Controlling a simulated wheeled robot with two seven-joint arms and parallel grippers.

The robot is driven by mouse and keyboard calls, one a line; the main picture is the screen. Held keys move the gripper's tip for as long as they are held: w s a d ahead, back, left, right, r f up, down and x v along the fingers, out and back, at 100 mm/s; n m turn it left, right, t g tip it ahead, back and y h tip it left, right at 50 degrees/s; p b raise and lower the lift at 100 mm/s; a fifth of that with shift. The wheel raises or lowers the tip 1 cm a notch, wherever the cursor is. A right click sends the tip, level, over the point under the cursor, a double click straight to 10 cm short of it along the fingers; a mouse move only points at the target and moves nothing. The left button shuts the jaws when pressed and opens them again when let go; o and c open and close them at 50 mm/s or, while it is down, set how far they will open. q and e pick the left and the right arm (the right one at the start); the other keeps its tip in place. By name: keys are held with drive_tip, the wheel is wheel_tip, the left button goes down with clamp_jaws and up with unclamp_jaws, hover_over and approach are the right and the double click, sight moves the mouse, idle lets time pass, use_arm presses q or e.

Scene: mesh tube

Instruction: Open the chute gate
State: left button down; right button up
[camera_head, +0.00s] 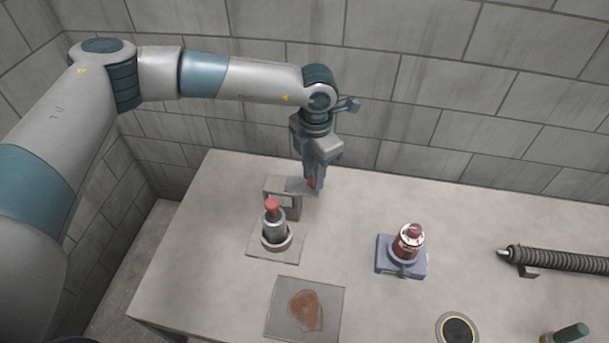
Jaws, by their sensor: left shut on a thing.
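A small grey frame (282,185) stands near the back left of the table and looks like the chute. A thin grey plate (298,188) juts from its right side towards my left gripper; it looks like the gate. My left gripper (314,188) points down at that plate's right end. It is shut on a small red part (310,182), which looks like the gate's handle; the fingers hide most of it. I cannot tell how far the gate is open. My right gripper is not in view.
A grey cylinder with a red top (274,228) stands on a plate just in front of the frame. A red and white container (409,241) sits on a blue base. A brown patch lies on a grey sheet (334,310). A ribbed tube (560,260) lies right.

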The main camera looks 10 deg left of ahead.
use_arm(q)
drive_tip(key=shift+a, duration=0.1)
drive_tip(key=c, duration=1.5)
unclamp_jaws()
drive_tip(key=shift+r, duration=0.1)
drive_tip(key=shift+r+b, duration=0.3)
drive_tip(key=shift+r, duration=0.15)
wheel_tip(320, 180, up, 16)
drive_tip(key=b, duration=0.5)
drive_tip(key=shift+r, duration=0.2)
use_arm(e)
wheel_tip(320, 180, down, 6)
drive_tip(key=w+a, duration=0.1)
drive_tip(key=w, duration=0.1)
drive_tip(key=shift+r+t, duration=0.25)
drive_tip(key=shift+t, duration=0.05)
